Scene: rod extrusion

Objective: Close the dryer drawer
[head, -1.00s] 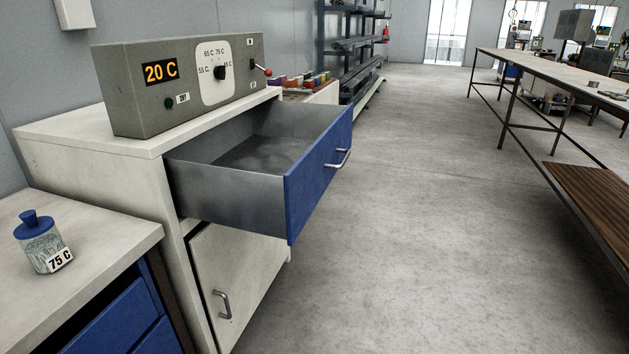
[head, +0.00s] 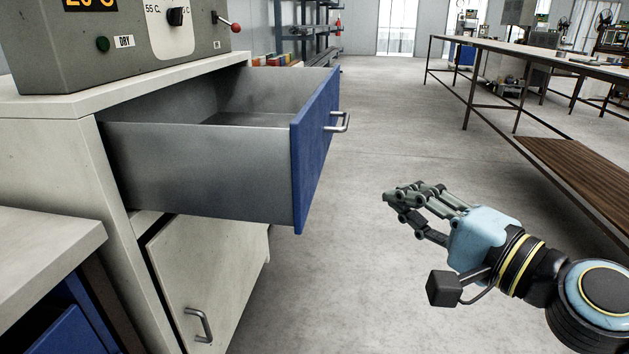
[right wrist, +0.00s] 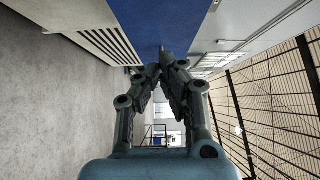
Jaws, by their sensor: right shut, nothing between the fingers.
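The dryer drawer (head: 200,165) is a grey metal box with a blue front (head: 315,150) and a metal handle (head: 341,123). It is pulled well out of the white cabinet (head: 60,165), and the part of its inside that shows looks empty. My right gripper (head: 392,198) is shut and empty, to the right of the blue front and apart from it, in the head view. In the right wrist view the shut fingertips (right wrist: 160,70) point toward a blue panel (right wrist: 165,22), which looks like the drawer front. My left gripper is not in view.
A grey control box (head: 110,50) with a red-tipped lever stands on the cabinet. A white cabinet door (head: 205,285) is below the drawer. A counter (head: 45,255) is at the left. A long table (head: 520,65) is at the right. The floor between is clear.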

